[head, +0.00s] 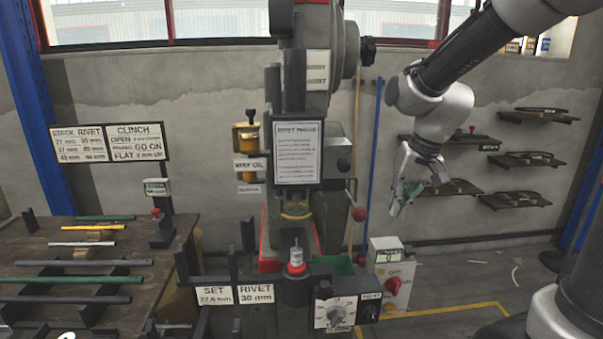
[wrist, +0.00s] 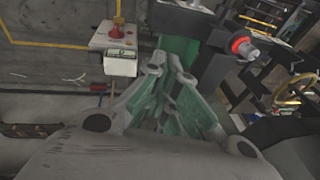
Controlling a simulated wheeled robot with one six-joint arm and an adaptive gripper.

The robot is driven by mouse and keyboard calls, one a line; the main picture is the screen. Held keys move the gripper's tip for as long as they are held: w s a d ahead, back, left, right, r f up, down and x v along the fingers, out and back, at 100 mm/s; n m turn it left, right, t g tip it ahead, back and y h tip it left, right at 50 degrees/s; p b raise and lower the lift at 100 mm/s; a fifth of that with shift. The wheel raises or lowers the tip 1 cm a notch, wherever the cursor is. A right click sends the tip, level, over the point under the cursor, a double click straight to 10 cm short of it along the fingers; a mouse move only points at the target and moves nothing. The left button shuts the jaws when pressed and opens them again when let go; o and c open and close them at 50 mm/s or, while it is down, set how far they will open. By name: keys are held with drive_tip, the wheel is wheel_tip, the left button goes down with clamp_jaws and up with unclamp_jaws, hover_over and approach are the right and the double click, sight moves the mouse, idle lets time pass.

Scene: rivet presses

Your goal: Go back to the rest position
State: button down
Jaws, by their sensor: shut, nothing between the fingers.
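My gripper (head: 405,208) hangs in the air to the right of the rivet press (head: 316,90) in the head view, clear of it. Its fingers are together and hold nothing. In the wrist view the closed fingers of my gripper (wrist: 176,85) point up the picture. The press carries a printed notice on its front. A small stack with a red ring (head: 296,262) stands upright on the press's lower post; the red ring (wrist: 240,46) also shows at the right in the wrist view.
A box with a red knob (head: 392,285) stands on the floor right of the press. Wall shelves (head: 525,160) are at the right. A wooden bench (head: 150,290) with several rods is at the left. A dial box (head: 335,313) sits at the front. Open air surrounds my gripper.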

drive_tip(key=s+d+r+t+h, duration=0.1)
drive_tip(key=s+d+r, duration=0.2)
drive_tip(key=s, duration=0.6)
drive_tip(key=s+d+r+n+t+h, duration=0.1)
drive_tip(key=s+d+r, duration=0.1)
drive_tip(key=s+d, duration=0.4)
drive_tip(key=s, duration=0.3)
drive_tip(key=shift+d+r, duration=0.4)
